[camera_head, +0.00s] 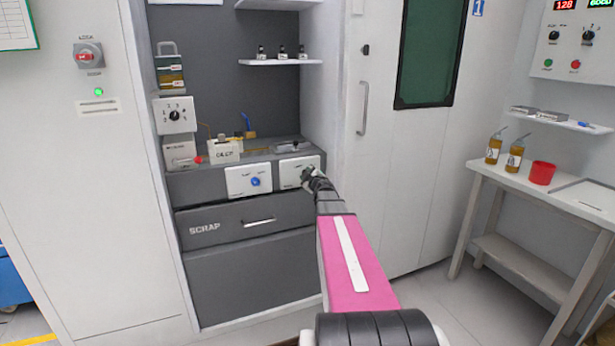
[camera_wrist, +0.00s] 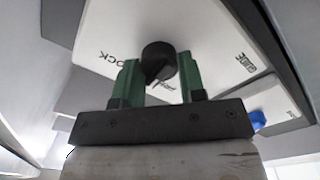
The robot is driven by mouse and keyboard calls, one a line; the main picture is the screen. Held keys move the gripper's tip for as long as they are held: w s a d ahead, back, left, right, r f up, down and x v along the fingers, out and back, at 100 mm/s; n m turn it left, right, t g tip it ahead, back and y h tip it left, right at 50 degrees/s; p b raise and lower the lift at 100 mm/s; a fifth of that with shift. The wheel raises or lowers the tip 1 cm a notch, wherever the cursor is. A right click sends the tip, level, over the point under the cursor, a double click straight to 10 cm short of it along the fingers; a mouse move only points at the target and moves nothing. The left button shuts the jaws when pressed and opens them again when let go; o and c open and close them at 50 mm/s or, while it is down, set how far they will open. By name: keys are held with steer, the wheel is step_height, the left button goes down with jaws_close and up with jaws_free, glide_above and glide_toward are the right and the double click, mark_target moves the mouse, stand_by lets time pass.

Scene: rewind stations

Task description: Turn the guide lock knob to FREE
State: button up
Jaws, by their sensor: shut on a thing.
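The guide lock knob (camera_wrist: 159,55) is a round black knob on a white plate (camera_wrist: 205,25). In the wrist view, the green fingers of my gripper (camera_wrist: 158,68) stand on both sides of the knob and are shut on it. Lettering reading LOCK shows upside down to the left of the knob. I cannot tell where the knob's pointer stands. In the head view, my gripper (camera_head: 307,174) is at the right white plate (camera_head: 290,171) on the grey cabinet and hides the knob.
A neighbouring white plate with a blue knob (camera_head: 255,181) is just left; that knob also shows in the wrist view (camera_wrist: 259,119). The SCRAP drawer (camera_head: 225,226) with its handle lies below. A cabinet door with a handle (camera_head: 363,108) stands to the right.

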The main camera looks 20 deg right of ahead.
steer(key=shift+f+n, duration=0.15)
steer(key=shift+n, duration=3.95)
steer(key=o, duration=0.9)
steer(key=shift+s, duration=0.15)
steer(key=s, duration=1)
steer(key=shift+s+d, duration=0.15)
steer(key=shift+s, duration=0.15)
